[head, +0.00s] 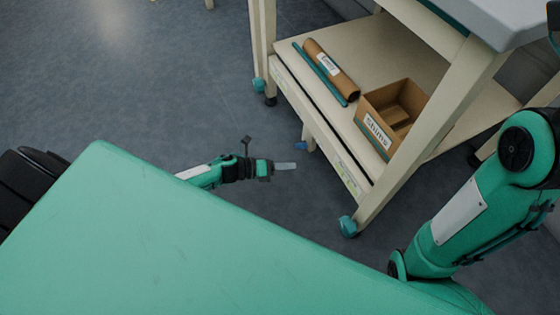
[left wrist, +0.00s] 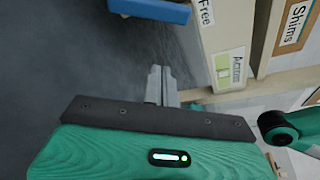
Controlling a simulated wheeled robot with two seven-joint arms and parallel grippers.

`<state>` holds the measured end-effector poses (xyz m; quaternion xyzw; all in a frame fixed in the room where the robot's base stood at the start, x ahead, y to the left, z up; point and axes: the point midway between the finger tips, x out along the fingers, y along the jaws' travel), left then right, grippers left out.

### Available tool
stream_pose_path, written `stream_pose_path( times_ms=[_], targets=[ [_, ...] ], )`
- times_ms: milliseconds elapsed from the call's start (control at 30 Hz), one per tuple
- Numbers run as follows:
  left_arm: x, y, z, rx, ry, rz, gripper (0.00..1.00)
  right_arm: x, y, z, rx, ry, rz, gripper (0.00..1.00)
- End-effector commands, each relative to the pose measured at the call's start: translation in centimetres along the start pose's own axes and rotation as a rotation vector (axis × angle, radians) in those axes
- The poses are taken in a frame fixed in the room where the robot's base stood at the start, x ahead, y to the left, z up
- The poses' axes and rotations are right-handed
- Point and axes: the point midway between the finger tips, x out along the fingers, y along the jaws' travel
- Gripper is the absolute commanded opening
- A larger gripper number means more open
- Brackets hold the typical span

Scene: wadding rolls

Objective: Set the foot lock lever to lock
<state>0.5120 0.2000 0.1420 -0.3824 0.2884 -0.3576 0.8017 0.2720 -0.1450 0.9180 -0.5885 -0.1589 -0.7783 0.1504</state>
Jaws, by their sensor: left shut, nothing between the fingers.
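The foot lock lever, with a blue pad (head: 301,146), sticks out from the low front rail of the cream cart. In the left wrist view its blue pad (left wrist: 150,9) is at the top edge, partly cut off. My left gripper (head: 290,166) is shut and empty, low over the floor, just nearer than the lever and apart from it. A label reading "Free" (left wrist: 206,12) is beside the lever, and a green-and-white label (left wrist: 231,69) is below that. My right gripper is out of view.
The cart's shelf (head: 345,111) holds a brown roll (head: 331,68), a teal bar (head: 319,75) and a box marked "Shims" (head: 376,134). A cart leg with a teal caster (head: 348,226) stands right of my left gripper. The floor (head: 150,90) left of the cart is clear.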

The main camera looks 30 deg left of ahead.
Motion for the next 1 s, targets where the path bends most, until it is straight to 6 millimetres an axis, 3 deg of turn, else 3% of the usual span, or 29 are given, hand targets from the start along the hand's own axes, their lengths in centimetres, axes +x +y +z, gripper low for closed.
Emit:
stream_pose_path(
  times_ms=[100,267,533,1000],
  targets=[
    [2.9,0.4,-0.2,0.003,0.0,-0.003,0.0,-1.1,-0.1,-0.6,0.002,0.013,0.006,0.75],
    [6.1,0.4,0.0,0.004,-0.001,-0.002,0.0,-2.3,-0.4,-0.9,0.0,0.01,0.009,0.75],
    [4.5,0.2,3.1,0.003,0.001,0.0,0.0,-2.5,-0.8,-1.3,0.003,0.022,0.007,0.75],
    [4.3,0.0,3.8,-0.001,0.0,0.0,0.0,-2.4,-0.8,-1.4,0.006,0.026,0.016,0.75]
  ],
)
